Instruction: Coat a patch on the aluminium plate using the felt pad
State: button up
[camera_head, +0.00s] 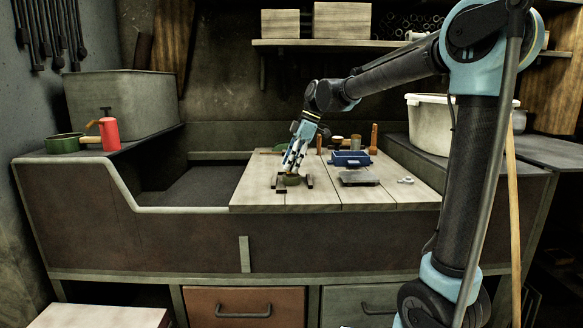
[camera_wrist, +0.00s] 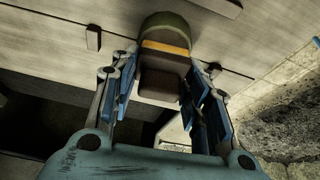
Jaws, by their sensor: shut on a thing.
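My gripper (camera_head: 291,169) points down at the left part of the wooden worktop. Its blue-lined fingers (camera_wrist: 163,88) are closed on the sides of a dark brown block with an orange band and a rounded olive end, which looks like the felt pad (camera_wrist: 162,60). In the head view the pad (camera_head: 292,180) is at worktop height between small dark blocks (camera_head: 309,182); whether it touches the wood I cannot tell. A flat grey plate (camera_head: 359,178), likely the aluminium plate, lies to the right, apart from my gripper. No coated patch can be made out on it.
A blue box (camera_head: 350,158) stands behind the plate, with small pots and wooden-handled tools around it. A small white piece (camera_head: 405,180) lies right of the plate. A dark sunken bin (camera_head: 195,185) is left of the worktop. A white bucket (camera_head: 430,120) stands at right.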

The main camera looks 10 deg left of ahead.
jog(key=shift+r, duration=2.85)
jog(key=shift+d, duration=0.1)
